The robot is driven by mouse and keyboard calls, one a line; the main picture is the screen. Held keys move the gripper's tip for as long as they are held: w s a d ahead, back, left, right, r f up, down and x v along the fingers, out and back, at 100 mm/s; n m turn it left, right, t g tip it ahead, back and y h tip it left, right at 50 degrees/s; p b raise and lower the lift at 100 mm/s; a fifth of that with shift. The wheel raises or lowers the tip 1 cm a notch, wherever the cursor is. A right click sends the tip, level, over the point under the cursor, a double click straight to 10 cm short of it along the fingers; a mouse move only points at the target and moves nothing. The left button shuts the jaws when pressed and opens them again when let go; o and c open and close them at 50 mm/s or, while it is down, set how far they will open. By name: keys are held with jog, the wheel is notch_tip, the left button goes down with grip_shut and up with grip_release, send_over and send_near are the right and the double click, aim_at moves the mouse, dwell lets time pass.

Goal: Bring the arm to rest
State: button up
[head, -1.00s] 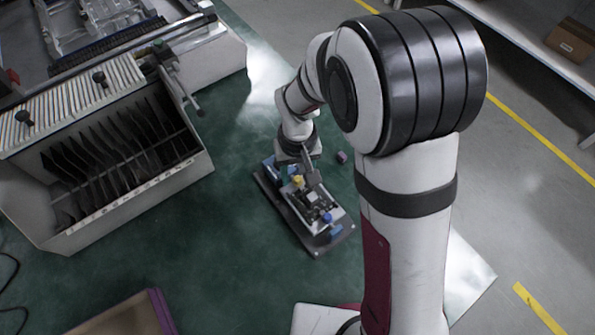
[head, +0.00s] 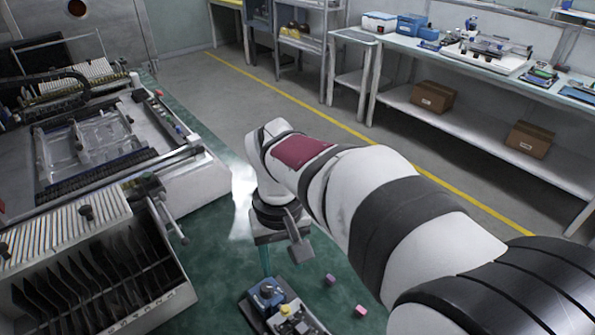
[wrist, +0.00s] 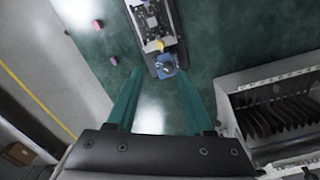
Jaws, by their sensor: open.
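My gripper (wrist: 160,72) is open in the wrist view, its two green fingers apart with nothing between them. In the head view one green finger (head: 265,261) shows below my wrist, and the rest of the gripper is hidden. My gripper hangs above the green work surface (head: 212,285), apart from the dark fixture (head: 245,309) that carries a board, a blue part (head: 267,293) and a yellow part. In the wrist view the blue part (wrist: 165,66) lies just beyond the fingertips.
A slotted rack (head: 95,285) and machine (head: 95,150) stand at left. A bench (head: 480,60) with boxes below runs along the back right. The green surface between rack and fixture is clear.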

jog(key=s+d+m+y, duration=0.1)
jog(key=s+d+m, duration=0.4)
jog(key=s, duration=0.4)
jog(key=s+d+f+m, duration=0.1)
jog(key=s+d+m, duration=0.3)
jog(key=s+d, duration=0.3)
jog(key=s, duration=0.2)
jog(key=shift+s+d+f+m+y, duration=0.2)
jog(key=shift+s+m+y, duration=0.1)
jog(key=shift+m+y, duration=0.1)
jog(key=shift+c, duration=0.2)
dwell(0.3)
